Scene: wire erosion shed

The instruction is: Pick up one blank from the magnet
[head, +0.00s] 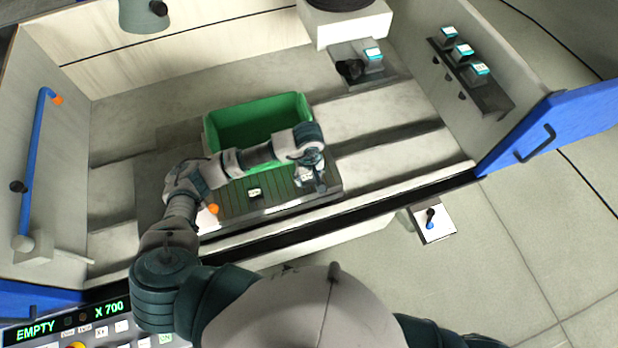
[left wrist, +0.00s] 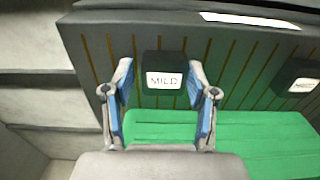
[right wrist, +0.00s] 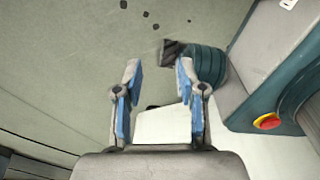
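The magnet (head: 230,203) is a dark, striped plate at the front of the machine bed; its striped top fills much of the left wrist view (left wrist: 105,65). One dark blank (left wrist: 164,79) with a white "MILD" label sits on it, between the fingers of my left gripper (left wrist: 161,72), with a gap showing on each side. My left gripper (head: 316,184) is open over the plate's right part in the head view. A second labelled blank (head: 255,192) sits further left on the plate and shows at the right of the left wrist view (left wrist: 298,85). My right gripper (right wrist: 158,72) is open and empty.
A green bin (head: 225,116) stands just behind the magnet, under my left forearm. A blue door (head: 550,128) stands open at the right. A shelf (head: 490,95) with several labelled pieces is on the right wall. A control panel (head: 95,325) is at lower left.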

